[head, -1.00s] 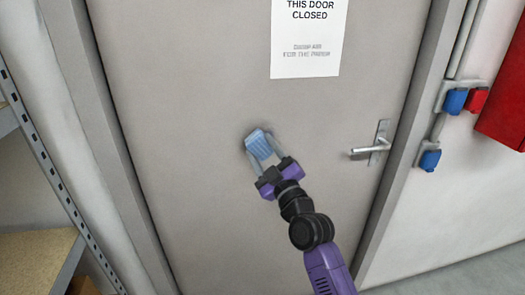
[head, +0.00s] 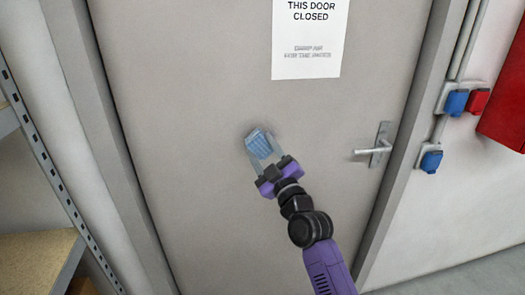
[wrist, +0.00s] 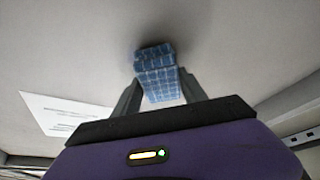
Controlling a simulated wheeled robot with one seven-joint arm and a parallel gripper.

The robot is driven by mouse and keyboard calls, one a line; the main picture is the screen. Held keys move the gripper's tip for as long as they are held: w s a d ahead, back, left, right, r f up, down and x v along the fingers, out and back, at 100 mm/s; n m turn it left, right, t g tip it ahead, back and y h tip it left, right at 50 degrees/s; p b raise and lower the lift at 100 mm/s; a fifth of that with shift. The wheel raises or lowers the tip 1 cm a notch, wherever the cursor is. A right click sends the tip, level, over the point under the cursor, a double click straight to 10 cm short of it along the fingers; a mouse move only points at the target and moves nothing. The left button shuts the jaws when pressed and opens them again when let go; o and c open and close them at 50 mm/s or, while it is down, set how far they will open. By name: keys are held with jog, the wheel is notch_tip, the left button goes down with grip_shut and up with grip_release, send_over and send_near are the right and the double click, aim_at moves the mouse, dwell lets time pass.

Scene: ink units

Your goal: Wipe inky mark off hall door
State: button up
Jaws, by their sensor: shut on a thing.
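The hall door (head: 180,100) is grey and closed, and fills the middle of the head view. My gripper (head: 264,150) is shut on a blue checked cloth or pad (head: 259,143), held at the door's surface left of the handle. In the wrist view the blue pad (wrist: 157,75) sits between the two fingers of my gripper (wrist: 158,95), its far end at or very near the door. A dark smudge (wrist: 150,50) shows on the door around the pad's far end; I cannot tell whether it is ink or shadow. The pad hides the door behind it.
A lever handle (head: 376,149) is on the door's right side. A white notice (head: 307,40) is above my gripper. A metal shelf (head: 35,255) stands at the left. Blue and red sockets (head: 456,102) and a red box (head: 508,110) are on the right wall.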

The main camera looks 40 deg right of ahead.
jog(key=shift+w+d, duration=0.2)
jog(key=shift+w, duration=0.1)
jog(key=shift+s+d+f+b, duration=0.15)
jog(key=shift+s+d+b, duration=0.1)
jog(key=shift+b, duration=0.4)
jog(key=shift+s+d+b, duration=0.45)
jog(key=shift+d+b, duration=0.15)
jog(key=shift+b, duration=0.5)
jog(key=shift+s+d+b, duration=0.55)
jog(key=shift+d+b, duration=0.2)
jog(key=shift+b, duration=0.25)
jog(key=shift+w+b, duration=0.15)
jog(key=shift+b, duration=0.15)
jog(key=shift+r, duration=0.25)
jog(key=shift+w+a+p, duration=0.45)
jog(key=shift+a+p, duration=0.1)
jog(key=shift+p, duration=0.1)
jog(key=shift+w+a+p, duration=0.65)
jog(key=shift+a+p, duration=0.05)
jog(key=shift+a, duration=0.1)
jog(key=shift+c, duration=0.6)
jog(key=shift+w+a+f, duration=0.15)
jog(key=shift+w+a, duration=0.05)
jog(key=shift+a, duration=0.1)
